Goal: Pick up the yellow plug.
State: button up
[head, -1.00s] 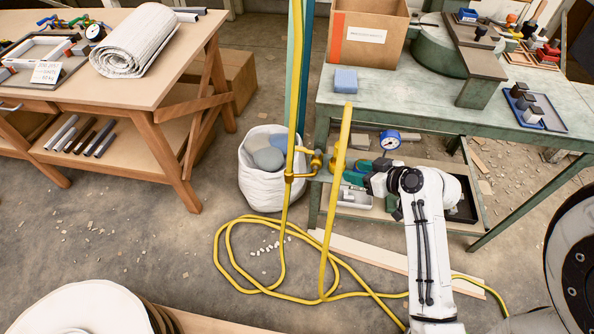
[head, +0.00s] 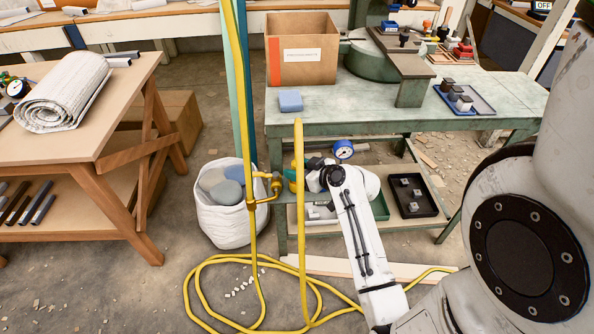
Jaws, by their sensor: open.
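I cannot pick out a yellow plug for certain in the head view. My gripper (head: 302,174) points left from the end of my white arm, at the front of the green bench (head: 330,108) and below its top. It is open, but its fingers are small and partly hidden behind an upright yellow hose or pipe. I see nothing held in it. A yellow valve fitting (head: 276,184) on the yellow pipe is just left of it.
A blue block (head: 290,101) and a cardboard box (head: 302,62) stand on the bench. A round gauge (head: 343,149) and trays (head: 415,196) are below. A white sack (head: 222,222) stands left. Yellow hose (head: 197,290) coils on the floor. A wooden table (head: 105,128) is left.

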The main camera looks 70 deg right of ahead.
aim_at(299, 150)
jog(key=shift+x, duration=1.15)
jog(key=c, duration=0.7)
jog(key=shift+r, duration=0.2)
jog(key=shift+c, duration=0.2)
jog(key=shift+r, duration=0.7)
jog(key=s+r, duration=0.1)
jog(key=r, duration=0.1)
jog(key=s+a+r+p, duration=0.1)
jog(key=s+r, duration=0.1)
jog(key=r, duration=0.1)
jog(key=s+a+r+p, duration=0.1)
jog(key=s+r, duration=0.1)
jog(key=r, duration=0.1)
jog(key=shift+a, duration=0.1)
jog(key=v, duration=0.9)
jog(key=shift+w+d+f+p, duration=0.95)
jog(key=shift+d+f+p, duration=0.4)
jog(key=shift+f+p, duration=0.25)
jog(key=shift+w+d+f+p, duration=0.95)
jog(key=shift+d+f+p, duration=0.45)
jog(key=shift+f+p, duration=0.15)
jog(key=shift+w+d+f+p, duration=1)
jog(key=shift+d+f+p, duration=0.4)
jog(key=shift+p, duration=0.2)
